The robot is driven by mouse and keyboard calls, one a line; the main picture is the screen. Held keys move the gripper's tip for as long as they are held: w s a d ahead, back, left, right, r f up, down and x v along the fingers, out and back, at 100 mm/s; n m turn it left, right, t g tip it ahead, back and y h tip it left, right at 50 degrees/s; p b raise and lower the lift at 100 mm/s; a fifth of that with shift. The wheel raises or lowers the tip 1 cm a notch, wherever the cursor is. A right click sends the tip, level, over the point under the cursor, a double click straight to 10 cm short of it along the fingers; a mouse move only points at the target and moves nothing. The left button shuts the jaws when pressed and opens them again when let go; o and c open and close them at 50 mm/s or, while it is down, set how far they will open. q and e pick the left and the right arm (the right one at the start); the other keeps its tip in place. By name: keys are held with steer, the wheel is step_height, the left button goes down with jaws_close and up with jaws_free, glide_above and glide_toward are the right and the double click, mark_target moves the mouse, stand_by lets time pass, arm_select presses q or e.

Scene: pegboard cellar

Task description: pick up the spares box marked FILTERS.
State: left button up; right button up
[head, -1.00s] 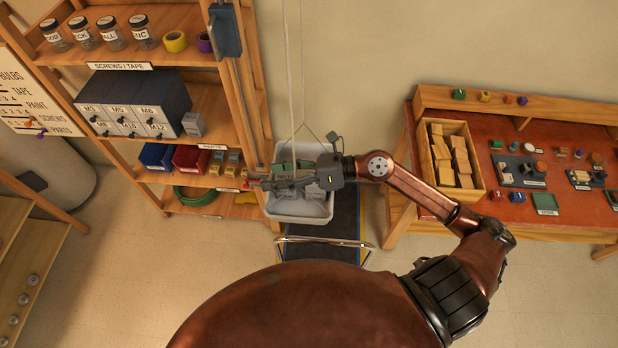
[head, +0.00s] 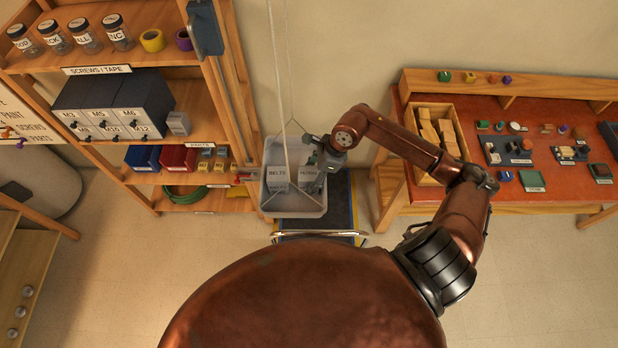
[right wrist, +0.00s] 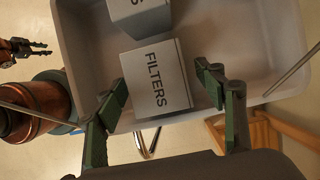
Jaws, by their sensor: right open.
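The FILTERS box (right wrist: 157,78) is a light grey box with its label facing up. It sits in a hanging grey bin (head: 292,208), beside the BELTS box (head: 277,176). In the head view the FILTERS box (head: 306,172) is partly covered by my right gripper (head: 316,182), which reaches down into the bin. In the right wrist view my right gripper (right wrist: 162,82) is open, its green fingers appearing on either side of the FILTERS box; contact cannot be told. My left gripper (right wrist: 30,48) shows small at the wrist view's left edge, its opening unclear.
The bin hangs on cords (head: 270,70) over a dark mat (head: 343,195) with a metal rail (head: 318,234) in front. A wooden shelf (head: 215,110) stands close on the left. A red-topped workbench (head: 450,200) with a tray of wooden blocks (head: 427,130) stands on the right.

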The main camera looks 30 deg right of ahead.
steer(key=shift+x, duration=1)
steer(key=c, duration=1.3)
steer(key=shift+r, duration=0.15)
steer(key=shift+c, duration=0.2)
